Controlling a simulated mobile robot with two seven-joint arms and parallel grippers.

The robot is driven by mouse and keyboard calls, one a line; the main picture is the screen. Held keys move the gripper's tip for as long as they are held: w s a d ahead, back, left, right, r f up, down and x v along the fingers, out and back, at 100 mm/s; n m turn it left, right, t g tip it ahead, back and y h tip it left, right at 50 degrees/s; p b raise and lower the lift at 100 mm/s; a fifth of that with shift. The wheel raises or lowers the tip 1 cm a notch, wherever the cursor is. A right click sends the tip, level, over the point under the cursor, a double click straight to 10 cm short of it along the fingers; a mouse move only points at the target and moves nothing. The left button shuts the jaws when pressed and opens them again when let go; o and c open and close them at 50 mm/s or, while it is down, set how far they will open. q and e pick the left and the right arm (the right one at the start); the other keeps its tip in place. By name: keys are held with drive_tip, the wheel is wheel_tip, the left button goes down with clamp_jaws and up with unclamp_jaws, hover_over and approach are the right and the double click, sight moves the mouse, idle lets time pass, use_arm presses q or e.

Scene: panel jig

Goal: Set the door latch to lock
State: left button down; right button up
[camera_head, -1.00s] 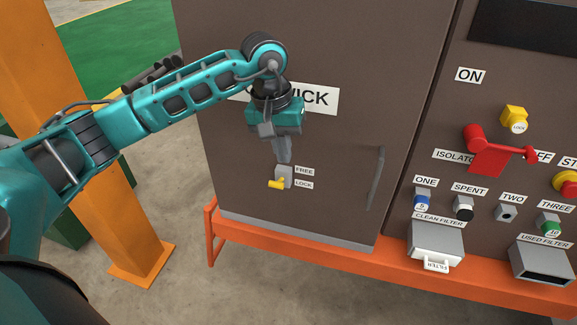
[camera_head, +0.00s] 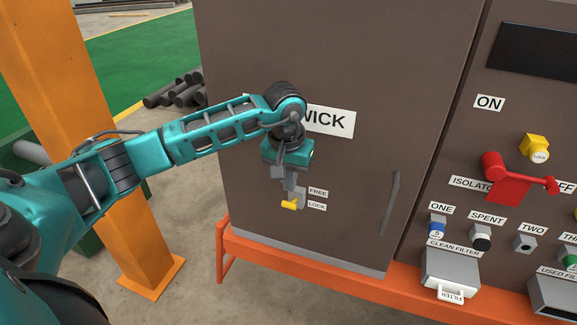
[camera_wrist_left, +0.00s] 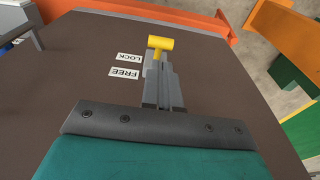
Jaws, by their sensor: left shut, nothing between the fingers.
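The door latch is a small grey block with a yellow handle (camera_head: 290,204) on the brown cabinet door (camera_head: 350,170). The handle sits level with the LOCK label (camera_head: 317,206), below the FREE label (camera_head: 318,192). In the left wrist view the yellow handle (camera_wrist_left: 160,43) is just past the fingertips, beside the LOCK label (camera_wrist_left: 129,58). My left gripper (camera_head: 290,184) is shut and empty, pointing down at the latch from above. Its fingers (camera_wrist_left: 163,85) partly hide the latch block, and I cannot tell whether they touch it. My right gripper is not in view.
A vertical door handle (camera_head: 391,203) is at the door's right. The panel to the right holds a red isolator lever (camera_head: 508,188), knobs and a filter box (camera_head: 450,270). An orange post (camera_head: 100,130) stands at left, and an orange rail (camera_head: 310,271) runs below the door.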

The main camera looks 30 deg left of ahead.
sight(290, 202)
use_arm(q)
drive_tip(key=shift+w+f, duration=0.15)
drive_tip(key=shift+f, duration=0.7)
drive_tip(key=shift+w+f, duration=0.1)
drive_tip(key=shift+f, duration=0.75)
